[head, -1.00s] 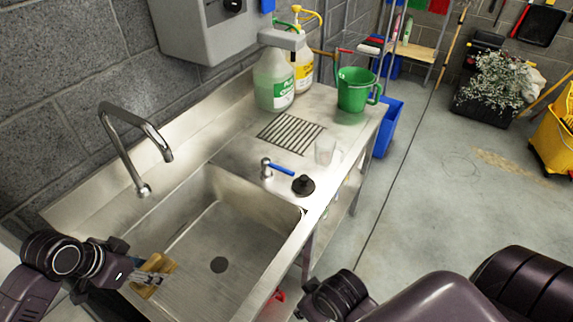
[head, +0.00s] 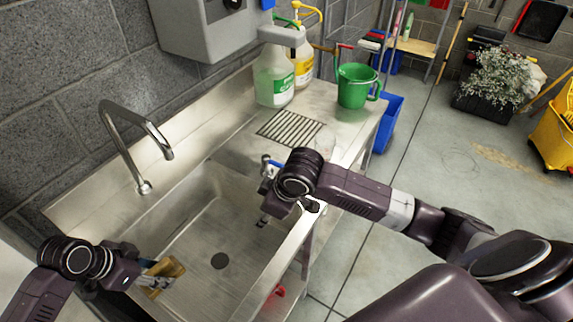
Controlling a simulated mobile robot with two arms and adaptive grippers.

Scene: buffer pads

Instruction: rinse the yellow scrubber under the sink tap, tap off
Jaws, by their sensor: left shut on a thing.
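The yellow scrubber (head: 168,268) is a small yellow-brown block at the left front of the sink basin (head: 195,240). My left gripper (head: 150,278) is shut on it. The curved metal tap (head: 130,116) rises behind the basin, and its spout is apart from the scrubber. No water stream shows. The tap valve with a blue handle (head: 270,163) is on the deck right of the basin, partly hidden by my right arm. My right gripper (head: 264,220) points down over the basin's right side, close to the valve. Its fingers are too small and dark to read.
A clear cup (head: 325,146) is partly behind my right arm. A drain grate (head: 290,130), a green jug (head: 357,86) and two pump bottles (head: 273,76) (head: 303,62) occupy the counter's far end. A grey wall box (head: 205,30) hangs above.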

